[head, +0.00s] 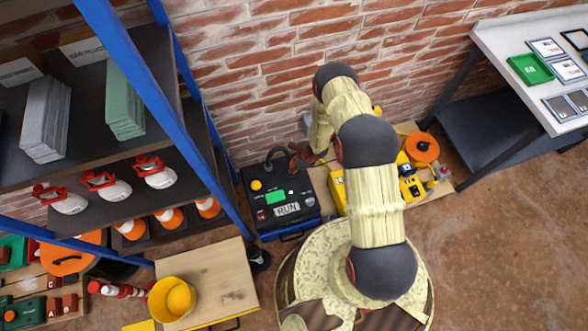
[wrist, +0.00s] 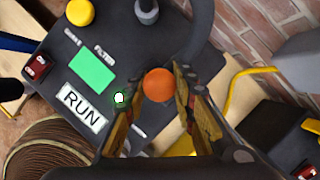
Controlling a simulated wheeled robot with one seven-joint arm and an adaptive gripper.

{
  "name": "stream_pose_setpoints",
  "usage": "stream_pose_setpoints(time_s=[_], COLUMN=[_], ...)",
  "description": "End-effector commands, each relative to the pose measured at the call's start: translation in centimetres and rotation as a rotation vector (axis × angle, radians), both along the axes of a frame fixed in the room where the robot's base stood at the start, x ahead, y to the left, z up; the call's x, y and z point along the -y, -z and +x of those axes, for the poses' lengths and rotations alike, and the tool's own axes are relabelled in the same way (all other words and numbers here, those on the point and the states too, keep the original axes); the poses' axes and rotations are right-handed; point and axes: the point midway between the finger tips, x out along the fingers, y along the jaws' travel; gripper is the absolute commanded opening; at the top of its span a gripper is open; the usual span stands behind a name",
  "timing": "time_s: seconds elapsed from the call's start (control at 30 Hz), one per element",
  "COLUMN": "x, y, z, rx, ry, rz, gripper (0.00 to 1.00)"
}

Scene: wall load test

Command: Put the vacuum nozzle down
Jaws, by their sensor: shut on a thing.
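My gripper (wrist: 188,72) is shut on the vacuum nozzle, between its two fingers in the wrist view. The nozzle's body is mostly hidden by the fingers. A dark hose (wrist: 201,32) comes down to them. A round orange thing (wrist: 158,85) shows beside the left finger; I cannot tell whether it is part of the nozzle. In the head view my gripper (head: 302,156) is by the brick wall, at the back right of the black vacuum unit (head: 254,187). The unit has a green screen (head: 275,197), a yellow button (head: 256,185) and a RUN label (head: 287,210).
A blue-framed shelf (head: 150,70) with white and red items stands at left. A yellow bucket (head: 160,305) sits on a wooden top (head: 225,290). Yellow gear (head: 411,187) lies on a board right of my arm. A white table (head: 500,45) is at far right. Floor at right is clear.

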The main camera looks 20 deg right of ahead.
Motion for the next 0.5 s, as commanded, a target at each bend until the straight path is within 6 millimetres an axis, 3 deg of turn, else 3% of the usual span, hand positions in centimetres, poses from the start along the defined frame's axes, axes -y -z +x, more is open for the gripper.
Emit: stream_pose_setpoints(time_s=[0.27, 0.5], x=[0.2, 0.2], y=[3.4, 3.5], z=[0.3, 0.3], rx=[0.0, 0.001], ry=[0.001, 0.0], rz=[0.0, 0.0], gripper=[0.03, 0.03])
